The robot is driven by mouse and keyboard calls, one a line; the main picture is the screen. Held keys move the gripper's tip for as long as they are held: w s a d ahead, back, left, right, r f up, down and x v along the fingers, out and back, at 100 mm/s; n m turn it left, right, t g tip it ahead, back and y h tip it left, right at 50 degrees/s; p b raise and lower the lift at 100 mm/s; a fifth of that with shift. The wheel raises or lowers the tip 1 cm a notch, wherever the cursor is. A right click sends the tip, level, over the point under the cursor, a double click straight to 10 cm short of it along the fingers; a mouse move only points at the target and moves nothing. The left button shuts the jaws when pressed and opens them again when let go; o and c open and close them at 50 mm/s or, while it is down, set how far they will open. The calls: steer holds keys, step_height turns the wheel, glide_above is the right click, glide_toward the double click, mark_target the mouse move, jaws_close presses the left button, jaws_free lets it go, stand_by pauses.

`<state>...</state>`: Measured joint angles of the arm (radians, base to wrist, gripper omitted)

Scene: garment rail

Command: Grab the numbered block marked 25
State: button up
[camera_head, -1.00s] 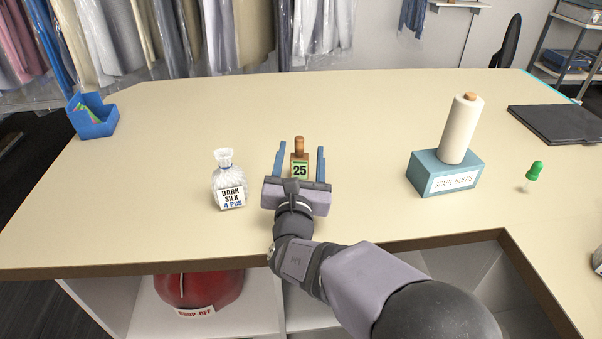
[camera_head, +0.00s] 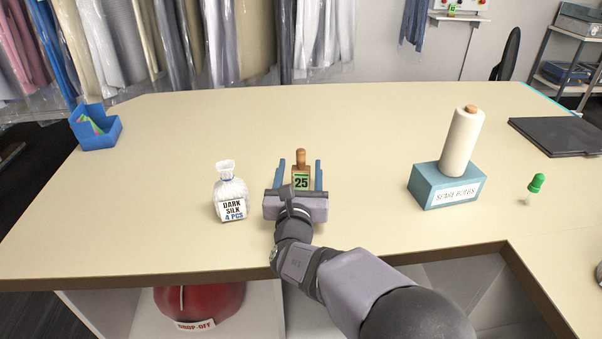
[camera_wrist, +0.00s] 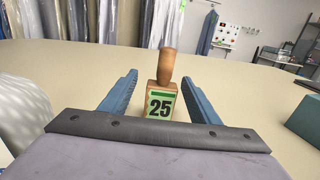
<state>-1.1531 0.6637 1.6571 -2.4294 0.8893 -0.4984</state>
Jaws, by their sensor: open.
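The block marked 25 (camera_head: 301,181) stands upright on the counter. It is wooden, with a peg-like handle on top and a green-and-white label on its near face. My gripper (camera_head: 301,172) is open, with one blue finger on each side of the block. In the wrist view the block (camera_wrist: 161,102) shows between the two open fingers, nearer the right one, with a gap on both sides. The lower part of the block is hidden behind the gripper's palm.
A clear bag labelled DARK SILK (camera_head: 231,192) stands just left of my gripper. A teal box with a white roll (camera_head: 448,186) and a green pin (camera_head: 536,184) stand to the right. A blue box (camera_head: 95,128) sits at far left. The counter (camera_head: 290,118) behind the block is clear.

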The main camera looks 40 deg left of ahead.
mark_target(302, 160)
steer(key=shift+p+x, duration=0.6)
steer(key=shift+x, duration=1.45)
steer(key=shift+w+d, duration=0.1)
steer(key=shift+d, duration=0.05)
steer(key=c, duration=1.1)
